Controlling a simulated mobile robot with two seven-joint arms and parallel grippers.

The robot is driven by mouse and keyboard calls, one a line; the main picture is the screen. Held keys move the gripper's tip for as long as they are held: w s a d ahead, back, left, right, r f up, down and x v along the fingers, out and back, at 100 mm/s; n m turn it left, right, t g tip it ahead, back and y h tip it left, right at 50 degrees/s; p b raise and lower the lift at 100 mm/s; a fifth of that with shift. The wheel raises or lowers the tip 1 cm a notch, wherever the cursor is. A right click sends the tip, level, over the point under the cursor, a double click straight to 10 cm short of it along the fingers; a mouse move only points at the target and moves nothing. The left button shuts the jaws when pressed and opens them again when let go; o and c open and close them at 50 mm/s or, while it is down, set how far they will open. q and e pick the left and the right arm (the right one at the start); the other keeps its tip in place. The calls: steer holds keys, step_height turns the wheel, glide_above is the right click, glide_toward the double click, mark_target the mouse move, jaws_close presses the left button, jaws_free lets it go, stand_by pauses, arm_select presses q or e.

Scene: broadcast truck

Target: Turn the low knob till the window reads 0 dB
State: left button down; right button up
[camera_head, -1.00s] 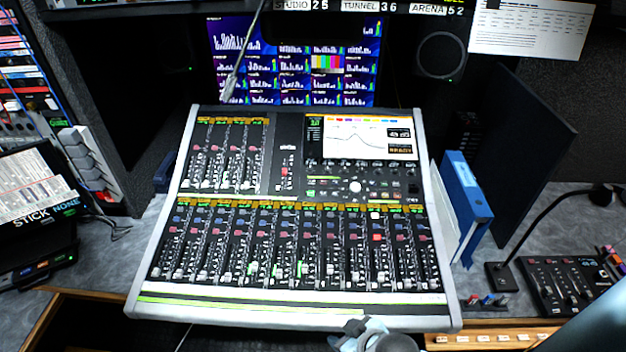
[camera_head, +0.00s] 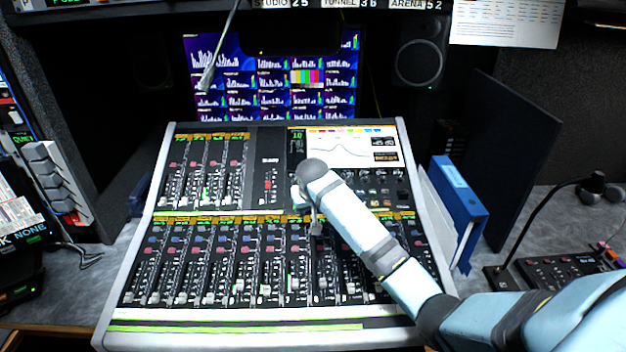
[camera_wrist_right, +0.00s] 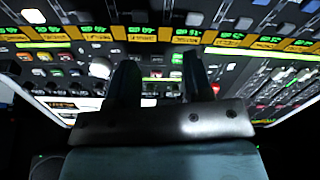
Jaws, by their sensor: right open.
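My right gripper (camera_head: 316,226) hangs over the middle of the mixing console (camera_head: 410,150), just below its screen (camera_head: 345,146). In the right wrist view the gripper (camera_wrist_right: 160,64) is open, its two dark fingers apart with console controls behind them. Nothing shows held between them. A row of small dark knobs lies along the screen's lower edge; some show in the wrist view (camera_wrist_right: 50,88), and my arm hides part of the row. I cannot tell which is the low knob. A small dark readout window (camera_head: 383,142) sits at the screen's right; its figures are too small to read.
Fader strips with small buttons fill the console around the gripper. A pale round control (camera_wrist_right: 98,68) stands left of the fingers in the wrist view. A blue binder (camera_head: 458,205) stands right of the console. A thin microphone (camera_head: 207,78) hangs at the back.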

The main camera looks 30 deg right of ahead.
steer(key=w+d+r+m, duration=0.3)
steer(key=w+d+r, duration=0.4)
steer(key=w+r, duration=0.3)
steer(key=x, duration=1.3)
steer(key=shift+d+b, duration=0.35)
steer(key=shift+b, duration=0.05)
steer(key=shift+c, duration=0.2)
jaws_close()
